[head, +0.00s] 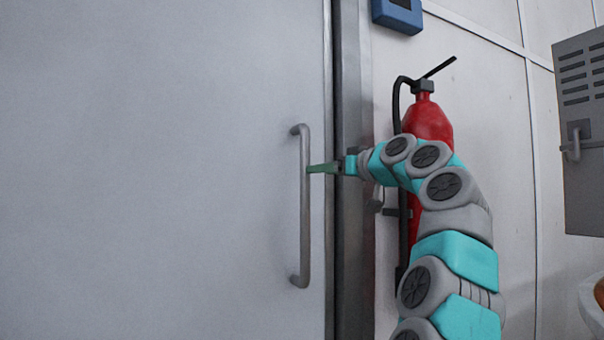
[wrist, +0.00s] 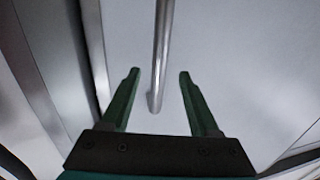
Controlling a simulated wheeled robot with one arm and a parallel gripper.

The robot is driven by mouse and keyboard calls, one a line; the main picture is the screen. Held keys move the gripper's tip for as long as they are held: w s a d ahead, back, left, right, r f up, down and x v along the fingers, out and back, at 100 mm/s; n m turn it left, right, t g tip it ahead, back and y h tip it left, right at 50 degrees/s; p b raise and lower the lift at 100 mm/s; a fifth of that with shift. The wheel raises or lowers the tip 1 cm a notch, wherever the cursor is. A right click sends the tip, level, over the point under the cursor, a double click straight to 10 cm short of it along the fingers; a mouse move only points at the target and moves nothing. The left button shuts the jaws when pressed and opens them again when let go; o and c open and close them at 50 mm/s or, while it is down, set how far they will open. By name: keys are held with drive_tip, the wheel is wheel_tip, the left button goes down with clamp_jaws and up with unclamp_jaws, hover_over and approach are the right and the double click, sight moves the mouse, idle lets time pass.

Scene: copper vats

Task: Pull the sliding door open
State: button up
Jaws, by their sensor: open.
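The sliding door (head: 160,170) is a large plain grey panel filling the left of the head view. Its vertical bar handle (head: 305,230) stands near the door's right edge. My gripper (head: 312,169) is level with the upper part of the handle, coming from the right. In the wrist view the two green fingers of my gripper (wrist: 159,75) are spread apart. The handle (wrist: 163,45) runs down the picture between the lines of the fingers, with gaps on both sides. Nothing is held. I cannot tell how deep the bar is between the fingertips.
A grey door frame (head: 352,270) runs just right of the door. A red fire extinguisher (head: 428,120) hangs on the wall behind my arm. A blue box (head: 398,14) is above it. A grey vented cabinet (head: 582,190) is at the far right.

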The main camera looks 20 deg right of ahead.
drive_tip(key=p+x, duration=0.3)
drive_tip(key=x, duration=0.4)
drive_tip(key=shift+w, duration=0.4)
drive_tip(key=shift+c, duration=0.2)
clamp_jaws()
idle(1.0)
